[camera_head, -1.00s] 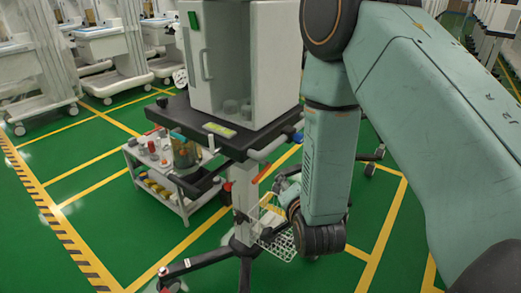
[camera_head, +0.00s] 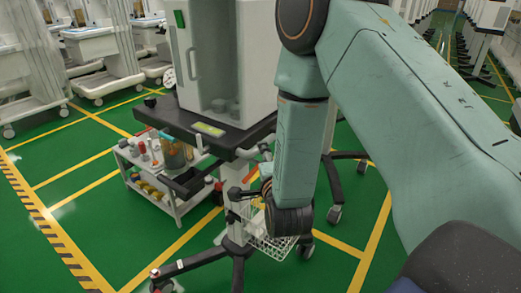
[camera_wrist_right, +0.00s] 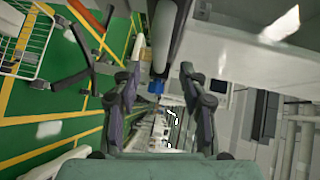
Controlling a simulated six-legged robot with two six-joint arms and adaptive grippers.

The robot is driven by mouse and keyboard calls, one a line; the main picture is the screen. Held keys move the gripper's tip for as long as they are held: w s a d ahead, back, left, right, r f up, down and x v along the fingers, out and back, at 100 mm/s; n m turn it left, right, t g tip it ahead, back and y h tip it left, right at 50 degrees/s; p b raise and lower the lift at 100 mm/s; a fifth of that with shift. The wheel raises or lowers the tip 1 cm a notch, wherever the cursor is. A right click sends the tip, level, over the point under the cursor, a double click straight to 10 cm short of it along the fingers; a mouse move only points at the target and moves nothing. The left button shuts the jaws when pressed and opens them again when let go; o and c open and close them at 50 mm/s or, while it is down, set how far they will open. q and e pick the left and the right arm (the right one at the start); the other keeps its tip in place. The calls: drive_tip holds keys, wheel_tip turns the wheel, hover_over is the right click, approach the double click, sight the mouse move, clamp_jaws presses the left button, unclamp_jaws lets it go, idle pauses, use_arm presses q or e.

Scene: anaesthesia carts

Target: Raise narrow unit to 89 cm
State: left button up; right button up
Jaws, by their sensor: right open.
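The narrow unit is a cart with a white cabinet (camera_head: 232,60) on a dark worktop (camera_head: 160,112). Below it are a pale column (camera_head: 238,215) and dark wheeled legs (camera_head: 185,265). A small red-tipped lever (camera_head: 250,175) shows under the worktop, left of my right arm. My right arm hangs in front of the cart's right side and hides much of its gripper. In the right wrist view my right gripper (camera_wrist_right: 161,78) is open, with nothing clearly held. A dark bar with a blue end (camera_wrist_right: 156,87) shows beyond and between its fingers. My left gripper is not in view.
A wire basket (camera_head: 268,240) hangs on the column beside my right arm. A low white trolley (camera_head: 165,195) with bottles stands at the cart's left. More pale carts (camera_head: 100,50) line the back left. Green floor with yellow lines is open at the lower left.

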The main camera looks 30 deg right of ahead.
drive_tip(key=x, duration=0.5)
drive_tip(key=shift+w+d+b, duration=0.1)
drive_tip(key=shift+w+b, duration=0.1)
drive_tip(key=shift+b, duration=0.2)
drive_tip(key=shift+c, duration=0.4)
clamp_jaws()
